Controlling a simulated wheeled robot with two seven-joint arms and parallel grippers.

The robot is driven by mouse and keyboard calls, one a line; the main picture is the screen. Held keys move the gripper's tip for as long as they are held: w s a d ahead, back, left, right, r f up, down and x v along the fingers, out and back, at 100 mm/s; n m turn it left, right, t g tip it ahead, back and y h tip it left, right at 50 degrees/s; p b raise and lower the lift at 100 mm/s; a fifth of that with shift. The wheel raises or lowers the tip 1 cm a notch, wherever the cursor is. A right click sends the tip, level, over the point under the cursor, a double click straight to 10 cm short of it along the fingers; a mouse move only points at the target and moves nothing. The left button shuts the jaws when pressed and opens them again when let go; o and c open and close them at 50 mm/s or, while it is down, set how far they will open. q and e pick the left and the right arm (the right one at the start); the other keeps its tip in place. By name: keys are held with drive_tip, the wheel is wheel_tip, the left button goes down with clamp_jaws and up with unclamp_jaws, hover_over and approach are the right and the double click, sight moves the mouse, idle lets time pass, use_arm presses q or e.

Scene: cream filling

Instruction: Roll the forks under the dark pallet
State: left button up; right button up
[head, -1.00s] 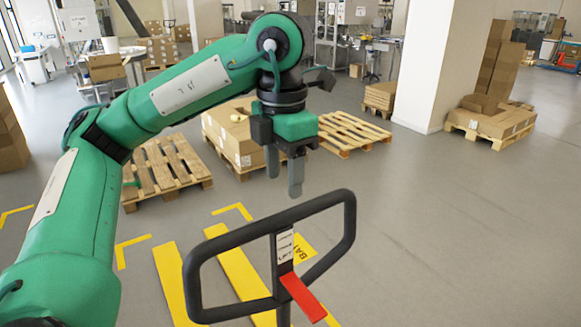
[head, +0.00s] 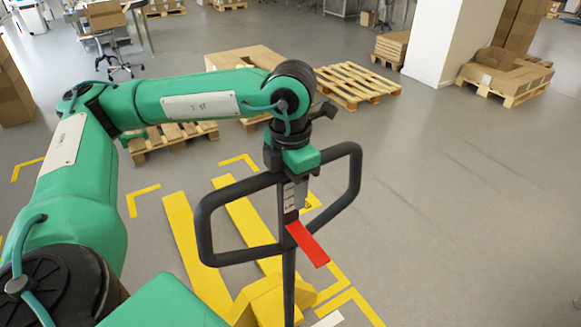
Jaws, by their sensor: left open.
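A pallet jack with a black loop handle (head: 203,228) and a red lever (head: 308,243) stands in front of me. Its two yellow forks (head: 190,240) lie low and point away from me. A brownish pallet (head: 146,153), a little darker than the others, lies beyond the forks to the left, partly hidden by my left arm. The forks are apart from it. My left gripper (head: 299,192) points down at the handle's upper middle, fingers open beside the central post. Whether they straddle it I cannot tell. My right gripper is not in view.
A pallet with boxes (head: 240,57) stands behind my arm, and a pale empty pallet (head: 358,82) right of it. A loaded pallet (head: 510,80) stands by a white pillar (head: 440,40). Yellow floor markings surround the jack. The floor at right is clear.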

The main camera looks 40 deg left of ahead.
use_arm(q)
drive_tip(key=shift+f, duration=0.15)
clamp_jaws()
idle(1.3)
idle(0.4)
idle(1.3)
